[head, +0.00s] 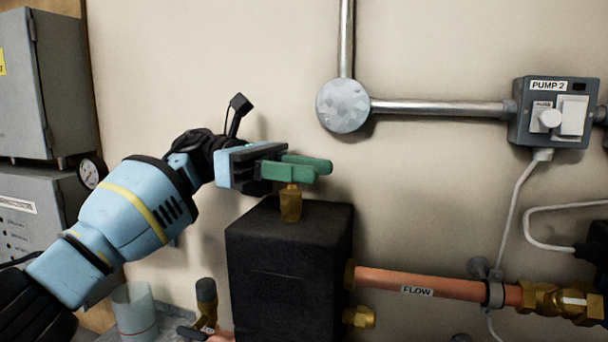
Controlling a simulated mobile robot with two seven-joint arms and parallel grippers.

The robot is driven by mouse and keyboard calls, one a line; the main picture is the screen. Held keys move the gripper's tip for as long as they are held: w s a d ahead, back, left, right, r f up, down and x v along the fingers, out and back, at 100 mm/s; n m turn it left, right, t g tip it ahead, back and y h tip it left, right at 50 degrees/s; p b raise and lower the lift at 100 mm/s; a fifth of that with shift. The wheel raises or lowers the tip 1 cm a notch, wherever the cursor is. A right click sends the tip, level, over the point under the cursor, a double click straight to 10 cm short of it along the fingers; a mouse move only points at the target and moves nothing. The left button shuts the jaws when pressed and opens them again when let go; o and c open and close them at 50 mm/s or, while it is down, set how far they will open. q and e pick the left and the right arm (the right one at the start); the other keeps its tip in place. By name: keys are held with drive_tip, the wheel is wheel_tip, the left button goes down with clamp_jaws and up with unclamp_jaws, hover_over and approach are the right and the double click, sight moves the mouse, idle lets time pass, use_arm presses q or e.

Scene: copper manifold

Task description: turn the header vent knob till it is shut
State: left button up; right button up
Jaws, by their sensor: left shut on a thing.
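The black header block (290,265) stands against the wall, low in the middle of the head view. A brass vent stem (290,202) rises upright from its top. My left gripper (308,166) reaches in from the left, level above the block, with its two green fingers on either side of the top of the stem. It is shut on the header vent knob, which the near finger hides. How far the knob is turned cannot be seen. My right gripper is not in view.
A copper pipe labelled FLOW (420,284) leaves the block to the right. A grey conduit with a round box (343,105) runs above, to the PUMP 2 switch (553,112). Grey cabinets (30,85) stand at left. A clear cup (134,308) and a valve (206,300) sit below my arm.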

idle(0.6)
use_arm(q)
drive_tip(key=o, duration=1)
drive_tip(key=shift+s, duration=0.1)
drive_tip(key=shift+c, duration=0.2)
